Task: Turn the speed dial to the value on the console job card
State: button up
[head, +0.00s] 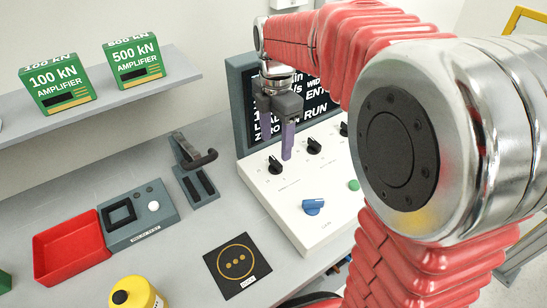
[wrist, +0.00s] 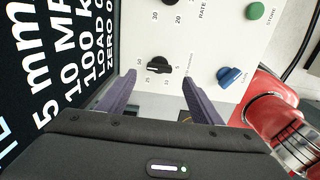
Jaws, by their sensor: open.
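My gripper (head: 286,150) hangs over the console's left end with its purple fingers pointing down. In the wrist view my gripper (wrist: 159,77) is open, fingertips apart. A black dial (wrist: 158,65) lies between and just beyond the tips, with a scale reading 50, 25 and lower numbers; its small label is hard to read. It looks like the leftmost dial (head: 275,166) in the head view. I cannot tell whether the fingers touch it. The dark console card (wrist: 45,65) shows "5 mm", "10 MP", "100 k" and "LOAD", cut off at the edge; my arm covers part of it in the head view.
More black dials (head: 314,145) stand to the right, one marked RATE. A blue knob (head: 313,207) and green button (head: 354,185) sit nearer the front. A red tray (head: 70,243), grey device (head: 140,215) and yellow container (head: 135,295) are left. A shelf (head: 110,100) holds two amplifiers.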

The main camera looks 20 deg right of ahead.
aim_at(276, 161)
notch_tip(276, 161, down, 6)
jog(key=shift+f, duration=0.25)
jog(key=shift+c, duration=0.2)
